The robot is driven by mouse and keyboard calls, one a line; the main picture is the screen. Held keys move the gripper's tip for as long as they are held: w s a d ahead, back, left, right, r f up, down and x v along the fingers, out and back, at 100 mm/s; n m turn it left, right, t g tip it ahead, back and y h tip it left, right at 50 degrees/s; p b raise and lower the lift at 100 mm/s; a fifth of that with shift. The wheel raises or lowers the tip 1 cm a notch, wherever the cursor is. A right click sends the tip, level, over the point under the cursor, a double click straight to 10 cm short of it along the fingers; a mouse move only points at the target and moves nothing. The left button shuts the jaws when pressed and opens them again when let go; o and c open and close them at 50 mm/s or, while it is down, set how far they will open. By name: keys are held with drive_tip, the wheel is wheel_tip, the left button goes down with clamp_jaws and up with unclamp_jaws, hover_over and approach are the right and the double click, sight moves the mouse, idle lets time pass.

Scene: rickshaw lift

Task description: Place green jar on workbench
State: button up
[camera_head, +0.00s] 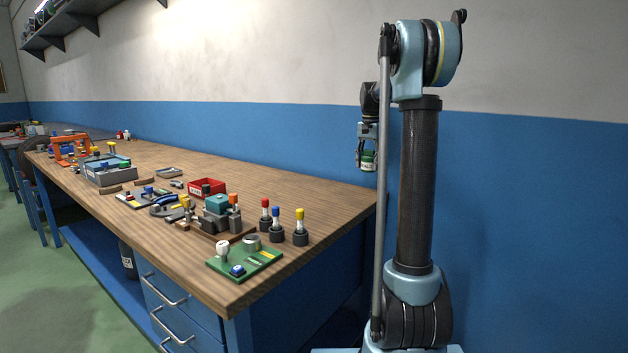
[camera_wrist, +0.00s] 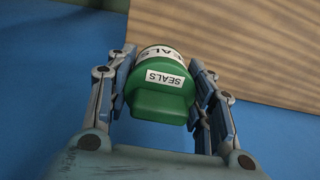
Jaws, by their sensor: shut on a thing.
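The green jar (camera_wrist: 160,90) has a green lid and a white label reading "SEALS". In the wrist view it sits between both fingers of my gripper (camera_wrist: 165,88), which is shut on it. In the head view the jar (camera_head: 368,160) hangs in my gripper (camera_head: 367,152) beyond the right end of the workbench, above the level of its top. The wooden workbench (camera_head: 300,190) runs from the right foreground to the far left. Its bare wood top (camera_wrist: 245,45) also shows in the wrist view, beyond the jar and to the right.
A green board (camera_head: 245,263), several capped posts (camera_head: 276,228), a grey-teal fixture (camera_head: 216,215) and a red bin (camera_head: 207,187) stand on the near bench. A grey crate (camera_head: 108,173) and an orange frame (camera_head: 70,148) stand farther left. The bench's back right top is clear.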

hover_over(365, 195)
drive_tip(key=f, duration=0.4)
drive_tip(key=shift+w+f, duration=0.25)
drive_tip(key=shift+f, duration=2.65)
drive_tip(key=o, duration=1.4)
drive_tip(key=shift+r, duration=0.15)
